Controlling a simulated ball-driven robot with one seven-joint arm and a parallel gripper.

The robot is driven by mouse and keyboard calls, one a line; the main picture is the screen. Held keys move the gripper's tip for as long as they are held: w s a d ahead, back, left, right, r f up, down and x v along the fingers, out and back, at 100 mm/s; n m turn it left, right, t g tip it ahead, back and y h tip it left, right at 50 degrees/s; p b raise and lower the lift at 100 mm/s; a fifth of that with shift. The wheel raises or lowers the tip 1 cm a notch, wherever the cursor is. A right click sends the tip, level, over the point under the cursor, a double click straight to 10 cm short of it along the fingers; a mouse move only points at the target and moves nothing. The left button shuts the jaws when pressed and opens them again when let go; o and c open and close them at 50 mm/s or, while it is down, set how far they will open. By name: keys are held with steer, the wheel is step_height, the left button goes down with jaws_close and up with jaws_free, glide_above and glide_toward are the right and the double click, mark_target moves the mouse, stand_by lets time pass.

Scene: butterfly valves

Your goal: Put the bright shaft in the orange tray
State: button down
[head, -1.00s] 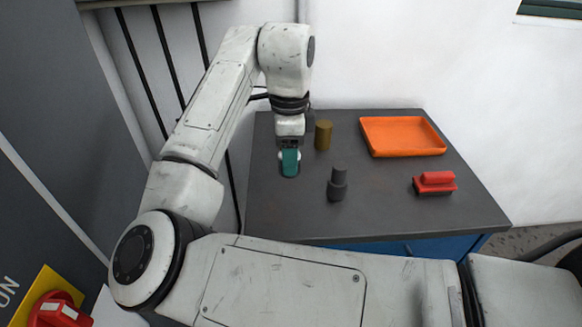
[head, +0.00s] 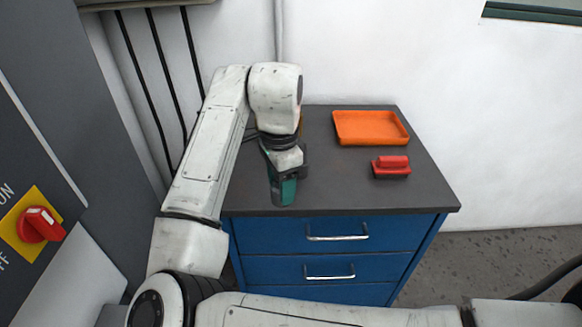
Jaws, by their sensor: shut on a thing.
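The orange tray (head: 371,140) lies empty at the back right of the dark table, its raised rim showing all round. My gripper (head: 284,190), with a teal finger facing me, is to the left of the tray and nearer the front edge. It is tilted and shut. What it holds is hidden behind the teal finger; a second ago pale, rounded edges showed on both sides of that finger, which fits the bright shaft. The bright shaft itself cannot be made out now.
A red block (head: 391,163) on a dark base sits in front of the tray. A brass-coloured cylinder (head: 301,121) is nearly hidden behind my arm. The dark table top (head: 350,195) is clear at the front right, above blue drawers (head: 330,236).

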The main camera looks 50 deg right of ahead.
steer(key=w+a+f+n, duration=0.2)
steer(key=a+f+n, duration=0.6)
steer(key=f+n, duration=0.2)
steer(key=w+a+f+n, duration=0.2)
steer(key=a+f+n, duration=0.7)
steer(key=n, duration=0.4)
steer(key=shift+w+f, duration=0.25)
steer(key=shift+f, duration=0.65)
steer(key=shift+s+f, duration=0.1)
steer(key=shift+s, duration=0.05)
